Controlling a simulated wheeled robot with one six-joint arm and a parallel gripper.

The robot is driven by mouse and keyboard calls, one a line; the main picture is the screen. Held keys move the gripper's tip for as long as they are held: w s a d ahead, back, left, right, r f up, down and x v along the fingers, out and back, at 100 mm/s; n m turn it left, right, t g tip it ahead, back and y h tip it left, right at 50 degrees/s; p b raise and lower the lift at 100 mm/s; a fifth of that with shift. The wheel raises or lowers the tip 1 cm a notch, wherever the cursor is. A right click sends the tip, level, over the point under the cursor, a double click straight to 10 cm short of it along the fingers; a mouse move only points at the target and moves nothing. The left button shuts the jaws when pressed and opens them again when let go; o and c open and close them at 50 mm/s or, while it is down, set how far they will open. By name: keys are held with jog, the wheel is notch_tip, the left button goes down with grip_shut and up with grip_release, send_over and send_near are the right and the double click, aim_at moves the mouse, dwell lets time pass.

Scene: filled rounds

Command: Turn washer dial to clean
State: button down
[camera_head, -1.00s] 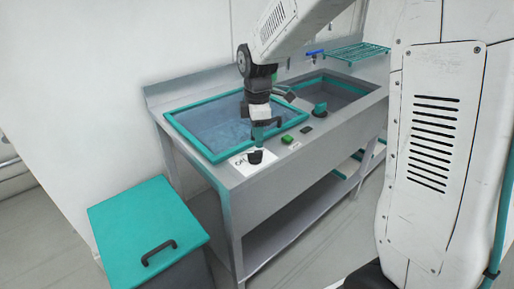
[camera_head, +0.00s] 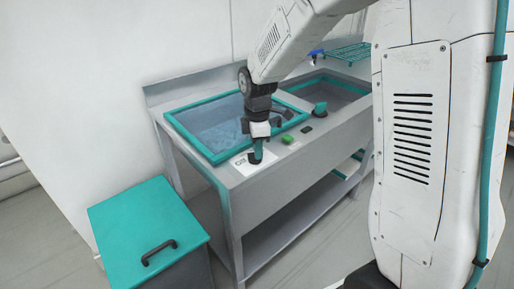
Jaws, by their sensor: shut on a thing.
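The washer is a grey metal bench (camera_head: 262,185) with a teal-framed basin (camera_head: 214,153) at its left. The dial (camera_head: 256,157) is a small dark knob on the front ledge, over a white label (camera_head: 241,165) with dark lettering that is too small to read fully. My gripper (camera_head: 258,146) comes down from above and is shut on the dial. The gripper hides much of the dial, and I cannot tell which mark it points to.
A green button (camera_head: 287,139) and a dark button (camera_head: 306,129) sit right of the dial. A second basin (camera_head: 335,92) and a teal rack (camera_head: 350,53) lie further right. A teal-lidded bin (camera_head: 150,228) stands front left.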

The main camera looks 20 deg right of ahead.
jog(key=shift+m, duration=0.4)
jog(key=m, duration=0.5)
jog(key=shift+s+a, duration=0.1)
jog(key=shift+s, duration=0.05)
jog(key=m, duration=0.5)
jog(key=shift+s+a+m, duration=0.1)
jog(key=shift+a+m, duration=0.05)
jog(key=shift+m, duration=0.25)
jog(key=m, duration=0.6)
jog(key=shift+a+r, duration=0.1)
jog(key=shift+a, duration=0.1)
jog(key=m, duration=0.6)
jog(key=shift+a, duration=0.15)
jog(key=shift+m, duration=0.3)
jog(key=c, duration=1.4)
grip_release()
jog(key=shift+o, duration=0.2)
